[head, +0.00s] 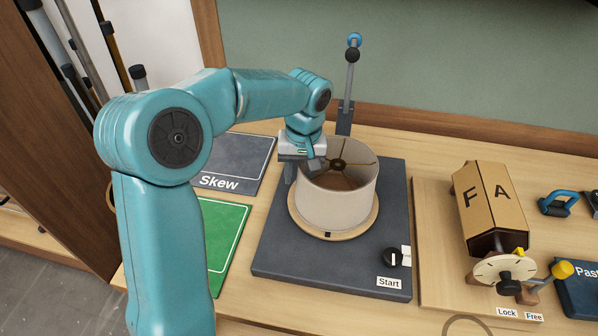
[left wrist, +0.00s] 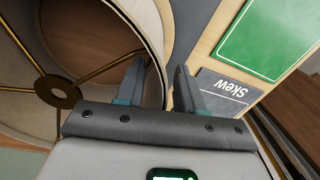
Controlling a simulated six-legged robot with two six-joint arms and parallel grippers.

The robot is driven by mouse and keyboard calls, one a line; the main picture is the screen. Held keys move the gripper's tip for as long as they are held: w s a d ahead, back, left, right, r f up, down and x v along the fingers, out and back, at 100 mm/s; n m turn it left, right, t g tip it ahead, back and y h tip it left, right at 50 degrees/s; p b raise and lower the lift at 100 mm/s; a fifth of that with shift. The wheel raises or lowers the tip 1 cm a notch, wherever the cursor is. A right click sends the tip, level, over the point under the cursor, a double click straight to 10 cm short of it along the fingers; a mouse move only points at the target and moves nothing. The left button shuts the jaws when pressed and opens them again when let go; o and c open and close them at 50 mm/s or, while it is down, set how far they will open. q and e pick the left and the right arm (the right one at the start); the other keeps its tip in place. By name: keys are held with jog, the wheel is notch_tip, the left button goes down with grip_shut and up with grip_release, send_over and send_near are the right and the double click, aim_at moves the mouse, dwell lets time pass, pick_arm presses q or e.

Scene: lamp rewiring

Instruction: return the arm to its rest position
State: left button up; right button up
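My left arm comes in from the left in the head view and bends down to the lampshade. My left gripper (head: 301,170) is at the left rim of the beige lampshade (head: 337,203). In the left wrist view the fingers of the left gripper (left wrist: 158,68) stand apart, one inside the shade and one outside. The shade's wall (left wrist: 148,25) lies between them, with some gap showing. The shade stands upright on a round wooden disc (head: 355,226). My right gripper is not in view.
The disc sits on a dark base plate (head: 290,255) with a "Start" knob (head: 392,257). A lever (head: 349,75) stands behind. A grey "Skew" mat (head: 245,155) and a green mat (head: 222,235) lie left. A cardboard-coloured block (head: 490,205) with a dial (head: 503,270) stands right.

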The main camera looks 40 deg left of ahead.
pick_arm(q)
jog(key=o, duration=0.5)
jog(key=shift+r, duration=0.1)
jog(key=shift+r+p, duration=3.35)
jog(key=shift+r, duration=0.6)
jog(key=shift+f, duration=0.1)
